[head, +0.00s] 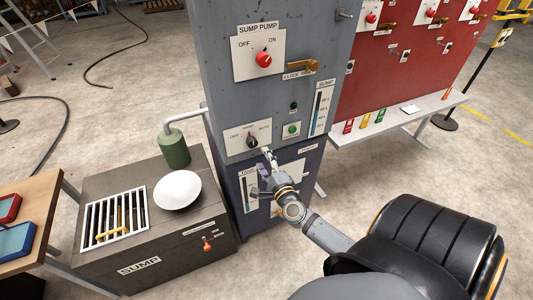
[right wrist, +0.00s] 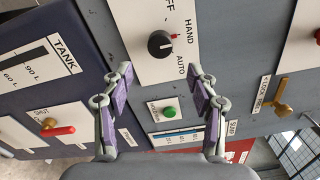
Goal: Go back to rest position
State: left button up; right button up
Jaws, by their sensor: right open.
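My right gripper (head: 263,172) is open and empty in front of the grey control cabinet (head: 222,75), just below the selector plate in the head view. In the right wrist view its two purple-padded fingers (right wrist: 161,72) stand wide apart. A black selector knob (right wrist: 160,44) sits beyond the fingertips, on a white plate marked OFF, HAND and AUTO, its red mark toward HAND. The knob (head: 252,140) is in plain sight in the head view. The fingers appear clear of it. My left gripper is in no view.
A dark sump box (head: 150,250) with a white bowl (head: 178,190) and green cylinder (head: 174,147) stands left. A red panel (head: 400,60) and white shelf (head: 395,122) are at the right.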

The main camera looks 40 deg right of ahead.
jog(key=shift+v, duration=1.25)
jog(key=s+f+n+g+y, duration=0.15)
jog(key=s+f+n, duration=0.3)
jog(key=f, duration=0.65)
jog(key=s+a+f+n+g+y, duration=0.1)
jog(key=s+f+n+g, duration=0.3)
jog(key=f, duration=0.6)
jog(key=s+f+n+g+y, duration=0.1)
jog(key=s+f+n+g, duration=0.15)
jog(key=f+n, duration=0.6)
jog(key=s+a+f+n+g, duration=0.2)
jog(key=s+f+n+g, duration=0.1)
jog(key=s+f, duration=0.6)
jog(key=s+a+f+n+g, duration=0.3)
jog(key=s+f, duration=0.6)
jog(key=s, duration=0.9)
jog(key=shift+a+f+n+g, duration=0.35)
jog(key=shift+n+g, duration=0.25)
jog(key=shift+g, duration=0.5)
